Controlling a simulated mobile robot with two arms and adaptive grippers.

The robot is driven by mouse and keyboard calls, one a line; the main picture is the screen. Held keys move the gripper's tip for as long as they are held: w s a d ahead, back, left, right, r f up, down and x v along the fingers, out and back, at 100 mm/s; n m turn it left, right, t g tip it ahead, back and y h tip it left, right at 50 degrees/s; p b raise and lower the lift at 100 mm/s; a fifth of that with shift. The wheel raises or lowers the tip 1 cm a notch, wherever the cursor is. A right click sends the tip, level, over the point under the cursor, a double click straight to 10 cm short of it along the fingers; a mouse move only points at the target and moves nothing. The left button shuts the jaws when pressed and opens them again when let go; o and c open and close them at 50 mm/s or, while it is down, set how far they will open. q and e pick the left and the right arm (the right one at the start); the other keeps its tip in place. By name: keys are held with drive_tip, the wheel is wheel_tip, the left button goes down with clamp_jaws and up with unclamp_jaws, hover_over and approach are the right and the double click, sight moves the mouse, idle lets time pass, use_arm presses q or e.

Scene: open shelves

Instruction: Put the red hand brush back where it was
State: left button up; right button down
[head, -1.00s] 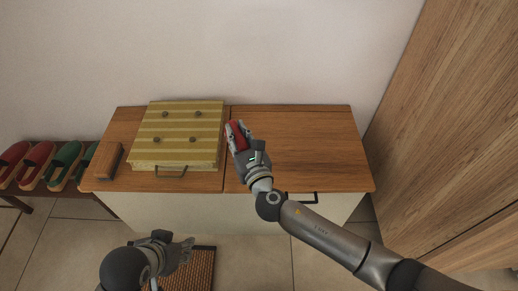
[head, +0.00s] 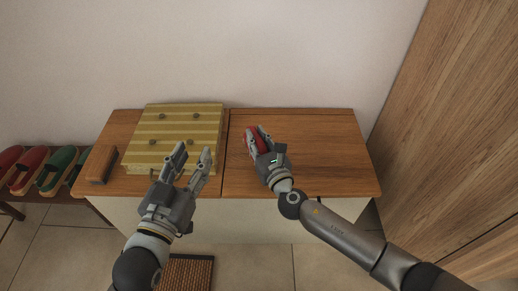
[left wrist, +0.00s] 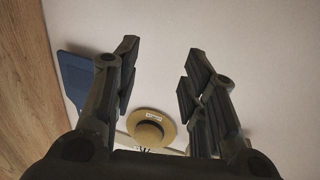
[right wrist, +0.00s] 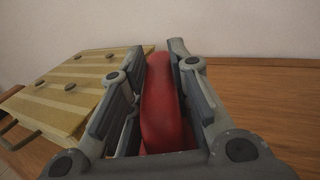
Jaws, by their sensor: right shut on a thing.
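The red hand brush (head: 257,143) is between the fingers of my right gripper (head: 257,131), which is shut on it above the cabinet top, right of the yellow striped box. In the right wrist view the brush (right wrist: 163,105) stands lengthwise between the fingers; its lower end is hidden by the gripper. I cannot tell whether it touches the wood. My left gripper (head: 193,152) is open and empty, over the front edge of the cabinet near the box. In the left wrist view its fingers (left wrist: 160,48) are spread wide.
The striped box (head: 181,127) with several knobs sits on the left half of the cabinet top (head: 315,150). A brown wooden block or brush (head: 101,164) lies left of it. The right half is mostly clear. Slippers (head: 52,171) stand on a rack at left; a wooden panel (head: 450,110) rises at right.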

drive_tip(key=shift+f, duration=0.1)
drive_tip(key=f+b, duration=0.1)
drive_tip(key=f, duration=0.1)
drive_tip(key=f+b, duration=0.1)
drive_tip(key=shift+w+d+f+b, duration=0.2)
drive_tip(key=shift+d+b, duration=0.05)
drive_tip(key=shift+b, duration=0.1)
use_arm(q)
drive_tip(key=s+r+t+h, duration=0.2)
drive_tip(key=s+r+t, duration=0.2)
drive_tip(key=r+t, duration=0.3)
drive_tip(key=shift+s+d+r+t+h, duration=0.15)
drive_tip(key=shift+d+r+t+h, duration=0.2)
drive_tip(key=shift+r, duration=2)
drive_tip(key=shift+s+a+r, duration=0.15)
drive_tip(key=shift+s+r, duration=0.05)
use_arm(e)
drive_tip(key=shift+f, duration=0.2)
drive_tip(key=c, duration=1.3)
unclamp_jaws()
use_arm(q)
drive_tip(key=shift+s+r+h, duration=0.1)
drive_tip(key=shift+h, duration=0.25)
